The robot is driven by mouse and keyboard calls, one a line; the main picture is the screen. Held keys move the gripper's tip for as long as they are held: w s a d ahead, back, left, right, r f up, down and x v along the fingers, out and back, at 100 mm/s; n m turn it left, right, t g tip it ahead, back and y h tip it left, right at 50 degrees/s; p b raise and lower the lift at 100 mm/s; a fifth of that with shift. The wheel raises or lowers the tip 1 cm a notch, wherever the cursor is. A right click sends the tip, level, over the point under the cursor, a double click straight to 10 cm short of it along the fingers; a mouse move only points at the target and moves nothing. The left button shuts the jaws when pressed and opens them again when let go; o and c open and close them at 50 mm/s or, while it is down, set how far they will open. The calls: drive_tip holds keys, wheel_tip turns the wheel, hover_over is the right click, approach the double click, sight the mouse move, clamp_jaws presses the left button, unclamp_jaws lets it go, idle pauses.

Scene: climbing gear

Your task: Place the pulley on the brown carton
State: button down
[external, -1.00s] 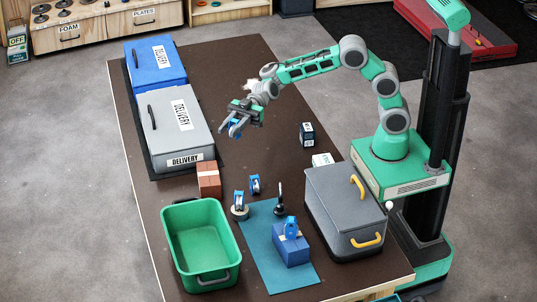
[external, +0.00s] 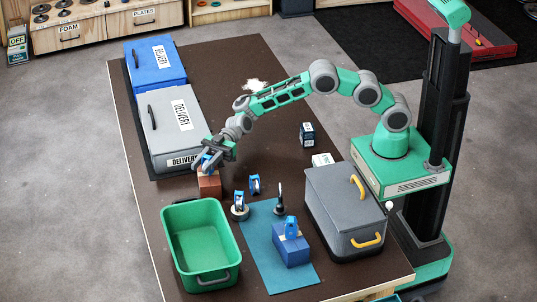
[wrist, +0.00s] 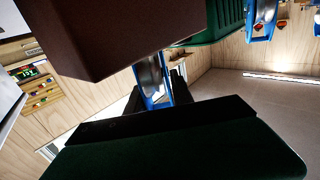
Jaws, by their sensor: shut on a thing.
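My gripper (external: 207,163) is shut on a blue pulley (external: 208,158) with a grey wheel. It is over the brown carton (external: 209,186), near its top. In the wrist view the pulley (wrist: 151,78) shows between the dark fingers, close beside the large brown face of the carton (wrist: 125,35). I cannot tell whether the pulley touches the carton. The gripper hides part of the carton's top in the external view.
A grey delivery box (external: 172,125) stands just behind the carton. A green bin (external: 200,245) is in front. Other blue pulleys (external: 255,184) stand to the right, near a teal mat (external: 262,262). A grey case (external: 343,215) with yellow handles stands further right.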

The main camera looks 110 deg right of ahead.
drive_tip(key=shift+f, duration=0.2)
drive_tip(key=c, duration=1.1)
unclamp_jaws()
drive_tip(key=shift+r, duration=0.1)
drive_tip(key=shift+r, duration=0.1)
drive_tip(key=shift+s+d, duration=0.15)
drive_tip(key=shift+d, duration=0.05)
drive_tip(key=v, duration=1.1)
drive_tip(key=shift+s+d+b, duration=0.15)
drive_tip(key=shift+s+b, duration=0.05)
drive_tip(key=shift+b, duration=0.25)
